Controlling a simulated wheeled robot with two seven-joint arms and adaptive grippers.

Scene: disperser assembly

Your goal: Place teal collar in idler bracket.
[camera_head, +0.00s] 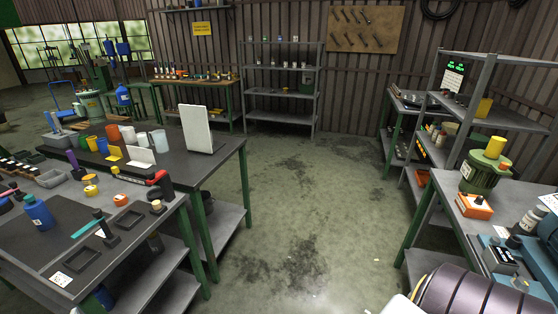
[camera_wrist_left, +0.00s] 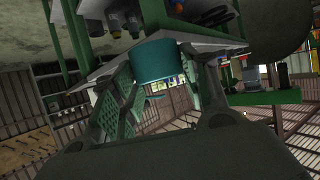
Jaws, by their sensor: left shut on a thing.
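In the left wrist view, the teal collar (camera_wrist_left: 153,62) is a short, smooth teal ring or cylinder. It sits between the fingers of my left gripper (camera_wrist_left: 158,82), which is shut on it. The collar is held in the air, with room structures behind it. My left gripper does not show in the head view. My right gripper is in neither view. I cannot pick out the idler bracket with certainty in either view.
In the head view, a workbench (camera_head: 62,280) with bottles, trays and tools stands at the left. A right-hand bench (camera_head: 450,215) carries a green motor-like unit (camera_head: 484,172) and an orange box (camera_head: 474,206). Grey shelving (camera_head: 282,92) stands at the back. The floor (camera_head: 305,200) between is clear.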

